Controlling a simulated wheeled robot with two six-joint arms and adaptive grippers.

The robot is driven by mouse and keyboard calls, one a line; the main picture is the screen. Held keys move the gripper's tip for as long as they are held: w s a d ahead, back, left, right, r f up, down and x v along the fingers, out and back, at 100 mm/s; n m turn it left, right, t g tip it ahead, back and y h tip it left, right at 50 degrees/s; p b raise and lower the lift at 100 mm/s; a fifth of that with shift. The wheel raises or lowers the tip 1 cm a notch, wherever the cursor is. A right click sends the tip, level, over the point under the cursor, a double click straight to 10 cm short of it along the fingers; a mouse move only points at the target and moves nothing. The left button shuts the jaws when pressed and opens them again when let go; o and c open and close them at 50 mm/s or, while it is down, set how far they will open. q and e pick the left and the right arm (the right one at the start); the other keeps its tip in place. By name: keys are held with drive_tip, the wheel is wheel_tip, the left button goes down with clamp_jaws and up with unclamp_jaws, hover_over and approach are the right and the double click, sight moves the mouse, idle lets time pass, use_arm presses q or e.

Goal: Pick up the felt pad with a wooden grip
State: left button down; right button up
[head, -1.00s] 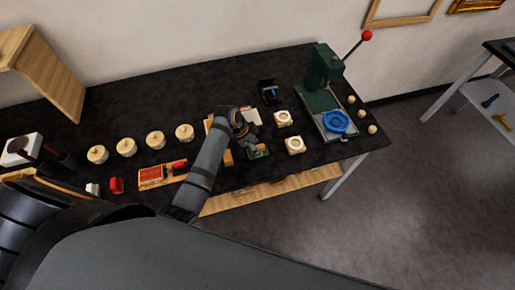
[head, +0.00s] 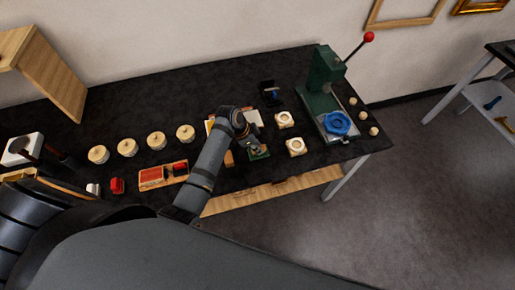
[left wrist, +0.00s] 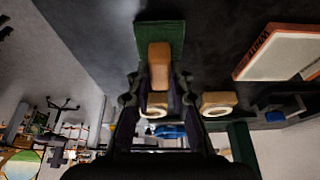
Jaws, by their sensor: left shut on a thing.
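The felt pad is a green pad (head: 260,154) with a wooden grip, near the front edge of the black table in the head view. In the left wrist view the green felt (left wrist: 160,33) shows beyond the tan wooden grip (left wrist: 159,62). My left gripper (head: 254,146) is over the pad, and its fingers (left wrist: 158,84) are shut on the wooden grip from both sides. The arm hides part of the pad in the head view. I cannot tell whether the pad touches the table. My right gripper is not in view.
Two cream blocks with round tops (head: 296,147) stand just right of the pad. A green press (head: 323,80) with a blue ring (head: 337,123) is farther right. An orange-edged white book or box (left wrist: 284,52) lies nearby. Round wooden-lidded pots (head: 157,140) and a red-filled tray (head: 163,174) are left.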

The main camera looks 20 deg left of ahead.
use_arm(q)
drive_tip(key=shift+r+b, duration=0.3)
drive_tip(key=shift+r, duration=0.1)
drive_tip(key=shift+w+r+b, duration=0.1)
drive_tip(key=shift+r+b, duration=0.4)
drive_tip(key=shift+r, duration=0.2)
drive_tip(key=s+d+r+b, duration=0.1)
drive_tip(key=s+r, duration=0.9)
drive_tip(key=s, duration=0.4)
drive_tip(key=shift+s+r+b, duration=0.15)
drive_tip(key=shift+r+b, duration=0.05)
drive_tip(key=shift+b, duration=0.1)
